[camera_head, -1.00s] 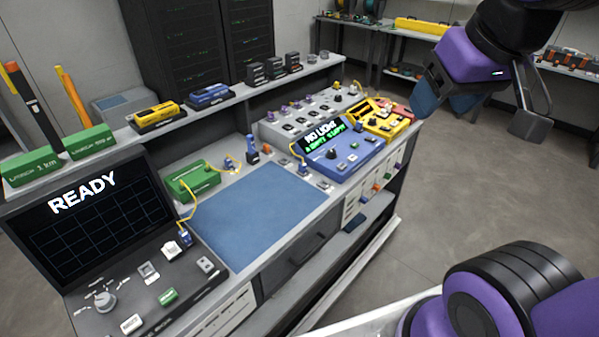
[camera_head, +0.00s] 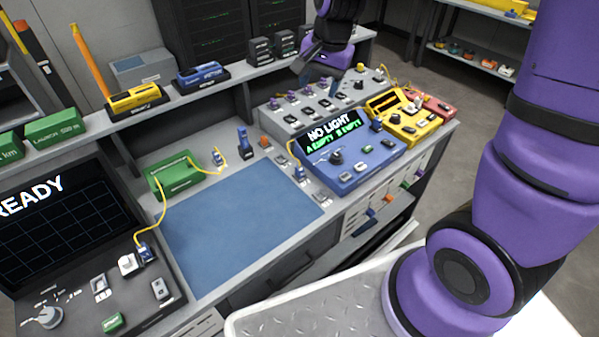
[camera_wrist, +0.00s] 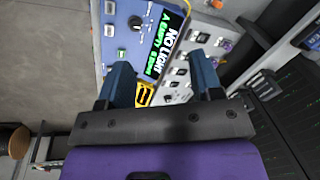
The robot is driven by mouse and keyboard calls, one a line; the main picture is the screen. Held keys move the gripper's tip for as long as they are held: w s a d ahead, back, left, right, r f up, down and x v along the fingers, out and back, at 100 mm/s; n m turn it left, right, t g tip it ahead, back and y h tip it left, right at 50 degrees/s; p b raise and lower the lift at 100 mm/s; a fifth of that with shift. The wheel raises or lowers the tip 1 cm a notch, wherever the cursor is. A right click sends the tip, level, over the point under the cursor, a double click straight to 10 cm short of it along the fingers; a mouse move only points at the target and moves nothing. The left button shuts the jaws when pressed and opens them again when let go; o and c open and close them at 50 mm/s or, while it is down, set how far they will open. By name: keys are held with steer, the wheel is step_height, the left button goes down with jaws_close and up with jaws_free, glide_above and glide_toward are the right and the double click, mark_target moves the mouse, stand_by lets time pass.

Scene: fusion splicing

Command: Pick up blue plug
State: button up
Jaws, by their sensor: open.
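Several small blue plugs show in the head view. One blue plug (camera_head: 244,143) stands upright on the bench behind the blue mat. Another blue plug (camera_head: 218,158), on a yellow cable, is by the green box. A third blue plug (camera_head: 145,253) is on the black console at left. More sit at the blue meter (camera_head: 361,165). I cannot tell which one the task means. My gripper is open; its two blue fingers (camera_wrist: 160,80) are apart with nothing held between them in the wrist view. It is over the back of the bench, apart from these plugs. No plug shows clearly in the wrist view.
The blue mat (camera_head: 240,225) is clear. A green box (camera_head: 175,174) with yellow cables stands at its back left. A raised shelf (camera_head: 225,92) with yellow and blue devices runs behind. A yellow unit (camera_head: 398,118) stands right of the blue meter.

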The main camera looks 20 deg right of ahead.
steer(key=w+a+f+m+g, duration=0.1)
steer(key=w+f+m, duration=0.1)
steer(key=f, duration=0.4)
steer(key=w+a+f+m, duration=0.1)
steer(key=w+f, duration=0.2)
steer(key=f, duration=0.3)
steer(key=m+g+h, duration=0.1)
steer(key=m, duration=0.2)
glide_toward(300, 168)
steer(key=shift+w+f, duration=0.1)
steer(key=shift+w, duration=0.15)
steer(key=shift+s+f, duration=0.15)
steer(key=shift+f, duration=5.35)
steer(key=shift+c, duration=0.4)
steer(key=c, duration=0.9)
